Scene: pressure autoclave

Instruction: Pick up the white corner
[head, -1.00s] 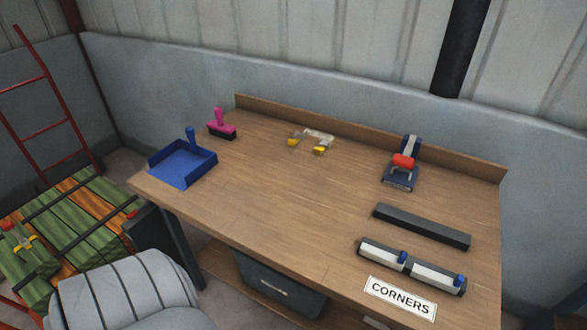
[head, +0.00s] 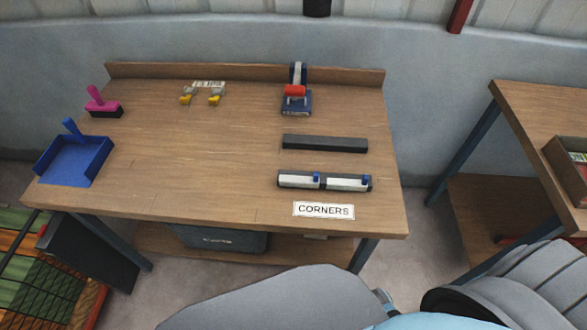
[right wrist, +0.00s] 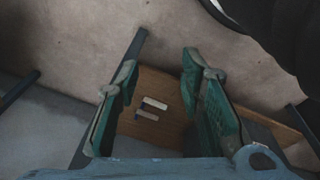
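Two white corner pieces (head: 295,180) (head: 345,184) lie end to end in a dark holder at the front right of the wooden bench (head: 200,150), each with a small blue knob. A CORNERS label (head: 323,210) lies just in front of them. My right gripper (right wrist: 160,78) is open and empty in the right wrist view, pointing down from well above a wooden surface. Two small pale strips (right wrist: 150,108) show on that surface between its fingers; I cannot tell what they are. Neither gripper shows in the head view.
A long dark bar (head: 325,144) lies behind the corners. Farther back stands a blue device with a red part (head: 296,92). A blue tray (head: 75,160), a pink-handled brush (head: 103,105) and yellow-ended items (head: 203,93) are on the left. Another bench (head: 535,110) stands right. The bench middle is clear.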

